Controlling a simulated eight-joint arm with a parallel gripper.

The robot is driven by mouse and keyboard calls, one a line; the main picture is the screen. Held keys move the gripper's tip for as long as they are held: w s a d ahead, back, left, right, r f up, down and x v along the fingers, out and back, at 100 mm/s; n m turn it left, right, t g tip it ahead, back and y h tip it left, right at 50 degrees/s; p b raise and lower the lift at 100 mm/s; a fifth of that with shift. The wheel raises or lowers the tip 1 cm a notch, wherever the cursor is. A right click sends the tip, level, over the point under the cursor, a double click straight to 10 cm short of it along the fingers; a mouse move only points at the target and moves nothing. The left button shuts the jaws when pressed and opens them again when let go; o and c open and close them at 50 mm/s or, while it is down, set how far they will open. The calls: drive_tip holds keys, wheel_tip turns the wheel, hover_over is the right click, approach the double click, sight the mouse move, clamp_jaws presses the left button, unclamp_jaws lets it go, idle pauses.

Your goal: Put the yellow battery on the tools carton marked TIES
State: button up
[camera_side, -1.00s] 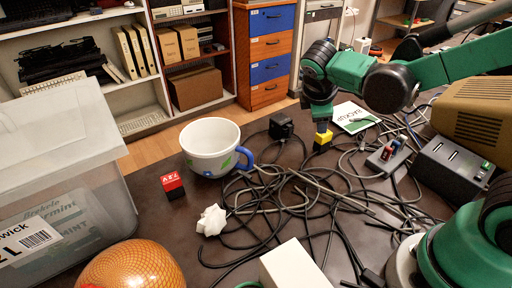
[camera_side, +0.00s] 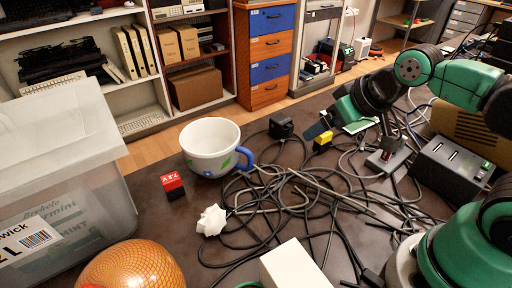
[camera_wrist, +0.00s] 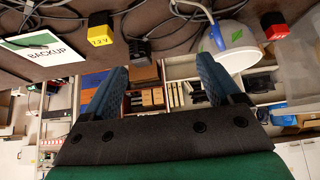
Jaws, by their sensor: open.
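The yellow battery (camera_side: 322,142), with a black part, sits on the dark table beside the cables. In the wrist view the yellow battery (camera_wrist: 100,36) shows the marking 7.2V. My gripper (camera_side: 353,135) is tilted near the battery and open. In the wrist view my gripper (camera_wrist: 162,82) has its two blue fingers wide apart with nothing between them, and the battery lies beyond the left finger. I see no carton marked TIES in either view; a plain white box (camera_side: 293,266) at the front shows no readable marking.
A tangle of black cables covers the middle. A mug (camera_side: 210,148), red battery (camera_side: 172,185), white star-shaped piece (camera_side: 211,220), black adapter (camera_side: 281,126), clear bin (camera_side: 75,180) and orange ball (camera_side: 130,268) stand around. A BACKUP card (camera_wrist: 42,48) lies near the yellow battery.

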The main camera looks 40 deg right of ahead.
drive_tip(key=g, duration=0.4)
approach(323, 139)
drive_tip(key=w+a, duration=0.2)
drive_tip(key=a, duration=0.1)
drive_tip(key=d+f+g, duration=0.1)
drive_tip(key=w+d+f+g, duration=0.1)
drive_tip(key=d+f, duration=0.1)
drive_tip(key=w+d+f+g, duration=0.1)
drive_tip(key=f, duration=0.1)
drive_tip(key=shift+d+f, duration=0.1)
drive_tip(key=shift+d, duration=0.1)
drive_tip(key=shift+d+f, duration=0.2)
drive_tip(key=shift+f, duration=2.95)
clamp_jaws()
drive_tip(key=shift+r, duration=0.1)
